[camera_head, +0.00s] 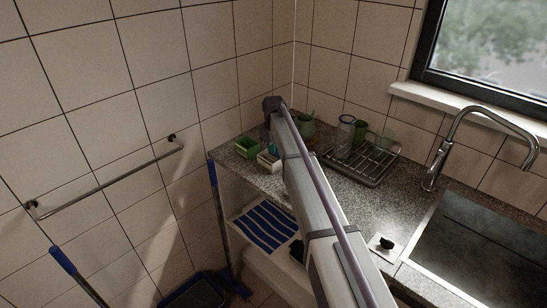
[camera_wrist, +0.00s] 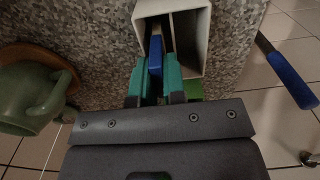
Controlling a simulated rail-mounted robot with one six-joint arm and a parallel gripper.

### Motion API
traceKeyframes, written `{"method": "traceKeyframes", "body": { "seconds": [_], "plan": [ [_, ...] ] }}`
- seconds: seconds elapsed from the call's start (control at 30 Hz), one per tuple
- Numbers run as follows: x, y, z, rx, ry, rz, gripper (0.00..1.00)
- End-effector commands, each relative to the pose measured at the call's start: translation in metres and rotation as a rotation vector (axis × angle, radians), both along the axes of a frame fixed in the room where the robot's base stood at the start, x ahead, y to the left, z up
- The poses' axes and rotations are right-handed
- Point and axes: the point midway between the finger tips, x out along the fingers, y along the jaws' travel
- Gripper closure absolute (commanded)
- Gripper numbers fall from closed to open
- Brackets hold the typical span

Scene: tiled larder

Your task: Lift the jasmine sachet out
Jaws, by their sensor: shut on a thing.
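A blue sachet (camera_wrist: 155,57) is between the teal fingers of my gripper (camera_wrist: 154,82), which is shut on it. No label can be read, so I cannot tell whether it is the jasmine one. Its far end is at the left compartment of a white divided box (camera_wrist: 207,35); how deep it sits is unclear. The right compartment looks empty. In the head view the white box (camera_head: 264,161) stands on the counter, partly behind my arm, with my gripper over it.
A green pot (camera_wrist: 30,95) with a handle is at the left in the wrist view. A drying rack (camera_head: 372,170) with glasses, a tap (camera_head: 436,165) and a sink (camera_head: 480,260) are to the right.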

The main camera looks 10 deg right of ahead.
Motion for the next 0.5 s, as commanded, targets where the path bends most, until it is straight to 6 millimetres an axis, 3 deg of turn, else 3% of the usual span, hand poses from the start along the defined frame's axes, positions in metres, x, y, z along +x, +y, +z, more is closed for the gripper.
{"method": "traceKeyframes", "body": {
  "seconds": [0.27,0.37,0.5],
  "plan": [
    [0.0,0.0,0.004,0.0,0.0,0.0,1.0],
    [0.0,0.0,0.017,0.0,0.0,0.0,1.0],
    [0.0,0.0,0.05,0.0,0.0,0.0,1.0]
  ]
}}
